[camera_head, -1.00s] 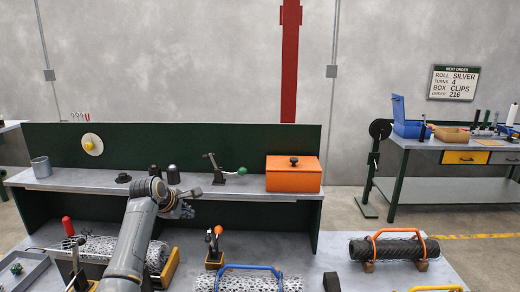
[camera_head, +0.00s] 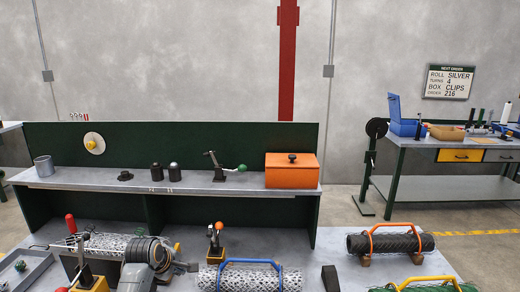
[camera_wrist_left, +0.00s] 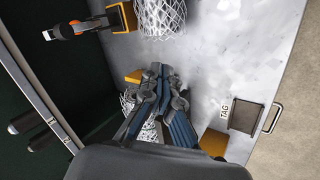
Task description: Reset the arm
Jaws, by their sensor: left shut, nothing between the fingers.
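My left gripper (camera_head: 190,267) is low over the front bench, between a silver mesh roll on its left and another silver roll with a blue handle (camera_head: 250,278) on its right. In the left wrist view its fingers (camera_wrist_left: 164,72) are together with nothing between them. Below and beyond them lie the bench top and a white mesh roll (camera_wrist_left: 160,15). In the head view my wrist covers part of the left mesh roll (camera_head: 110,243). My right gripper is not in view.
An orange-topped lever (camera_head: 216,240) stands on the bench, right of the gripper. A dark roll with an orange handle (camera_head: 390,243) lies at right.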

